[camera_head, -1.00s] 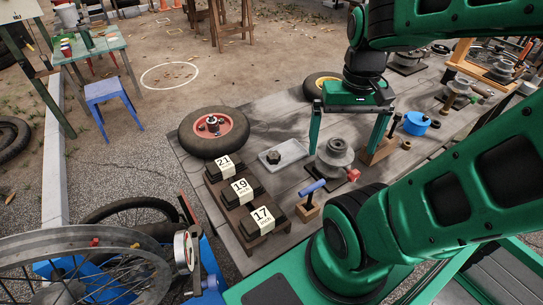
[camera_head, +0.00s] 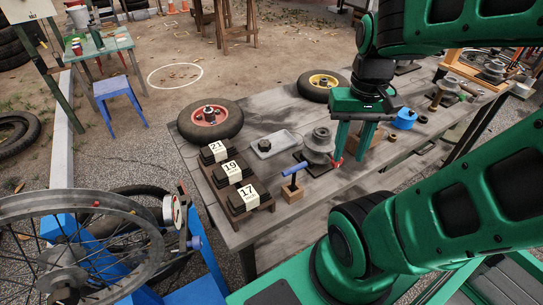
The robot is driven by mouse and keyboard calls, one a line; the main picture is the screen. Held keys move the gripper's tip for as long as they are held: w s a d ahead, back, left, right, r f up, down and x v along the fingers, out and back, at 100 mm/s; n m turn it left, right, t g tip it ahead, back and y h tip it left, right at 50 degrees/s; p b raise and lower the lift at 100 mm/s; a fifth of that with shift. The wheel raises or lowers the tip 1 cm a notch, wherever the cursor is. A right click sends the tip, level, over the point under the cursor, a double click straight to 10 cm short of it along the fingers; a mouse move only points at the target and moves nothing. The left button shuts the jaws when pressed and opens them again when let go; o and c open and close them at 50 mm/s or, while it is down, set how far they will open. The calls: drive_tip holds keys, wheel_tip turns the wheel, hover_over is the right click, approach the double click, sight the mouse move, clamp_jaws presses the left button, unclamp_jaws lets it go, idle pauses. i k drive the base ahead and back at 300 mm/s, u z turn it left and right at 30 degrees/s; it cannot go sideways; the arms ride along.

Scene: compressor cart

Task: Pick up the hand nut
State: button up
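A dark nut-like piece (camera_head: 265,145) sits in a shallow grey tray (camera_head: 284,137) on the workbench; I take it for the hand nut, though it is small and its shape is hard to make out. My gripper (camera_head: 350,160) points down over the bench to the right of the tray, beside a grey pulley-like metal part (camera_head: 319,142). Its two green fingers are apart, with a gap between them, and I see nothing held. A small red piece (camera_head: 336,163) lies by the left fingertip; whether they touch I cannot tell.
A red-hubbed wheel (camera_head: 210,119) lies left of the tray. Wooden blocks marked 21, 19 and 17 (camera_head: 233,172) stand at the near left. A blue-handled tool (camera_head: 291,171) stands upright in a wooden block nearby. A blue round part (camera_head: 404,120) lies to the right.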

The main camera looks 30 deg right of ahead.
sight(264, 145)
drive_tip(key=u, duration=0.1)
drive_tip(key=k, duration=0.2)
drive_tip(key=u, duration=1.65)
drive_tip(key=k, duration=1)
drive_tip(key=z, duration=1.8)
drive_tip(key=i, duration=1)
drive_tip(key=u, duration=0.05)
